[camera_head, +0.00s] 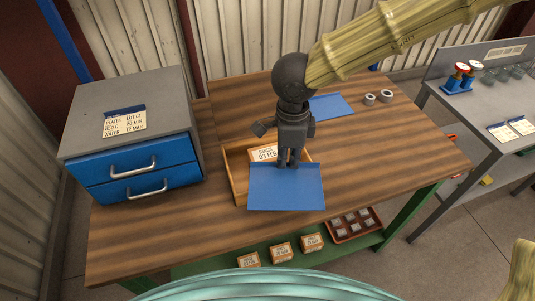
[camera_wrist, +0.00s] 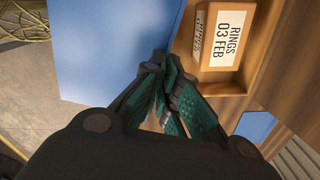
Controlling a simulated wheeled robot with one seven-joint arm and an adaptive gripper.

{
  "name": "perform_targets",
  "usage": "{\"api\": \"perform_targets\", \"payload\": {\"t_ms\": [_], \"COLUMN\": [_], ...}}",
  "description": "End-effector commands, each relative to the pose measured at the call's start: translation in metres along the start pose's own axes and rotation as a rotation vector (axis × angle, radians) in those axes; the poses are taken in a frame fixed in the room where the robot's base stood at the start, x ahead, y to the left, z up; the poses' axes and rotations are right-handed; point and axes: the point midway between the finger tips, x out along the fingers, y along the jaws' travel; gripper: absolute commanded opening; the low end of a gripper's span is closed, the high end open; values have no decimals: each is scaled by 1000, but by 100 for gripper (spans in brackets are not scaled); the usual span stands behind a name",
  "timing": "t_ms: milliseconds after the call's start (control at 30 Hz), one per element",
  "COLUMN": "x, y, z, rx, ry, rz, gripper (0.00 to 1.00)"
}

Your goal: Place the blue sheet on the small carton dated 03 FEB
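A blue sheet (camera_head: 287,190) hangs out from my gripper's fingertips (camera_head: 289,163) toward the front of the bench. It fills much of the upper left of the wrist view (camera_wrist: 115,45). My gripper (camera_wrist: 160,62) is closed on the sheet's edge, over the wooden tray. The sheet covers the tray's front part in the head view.
The open wooden tray (camera_head: 237,180) stands on the wooden bench (camera_head: 400,150). A blue-drawer cabinet (camera_head: 135,165) stands left. Several small cartons (camera_head: 281,252) sit on the lower shelf.

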Motion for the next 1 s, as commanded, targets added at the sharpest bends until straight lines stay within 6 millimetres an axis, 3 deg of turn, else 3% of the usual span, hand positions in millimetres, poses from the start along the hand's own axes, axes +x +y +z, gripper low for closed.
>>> {"api": "perform_targets", "payload": {"t_ms": [133, 267, 800, 1000], "x": [2, 2, 10, 14], "y": [8, 0, -104, -131], "z": [3, 5, 30, 36], "rx": [55, 71, 70, 69], "ry": [1, 2, 2, 2], "rz": [1, 2, 1, 2], "gripper": [0, 0, 0, 0]}}
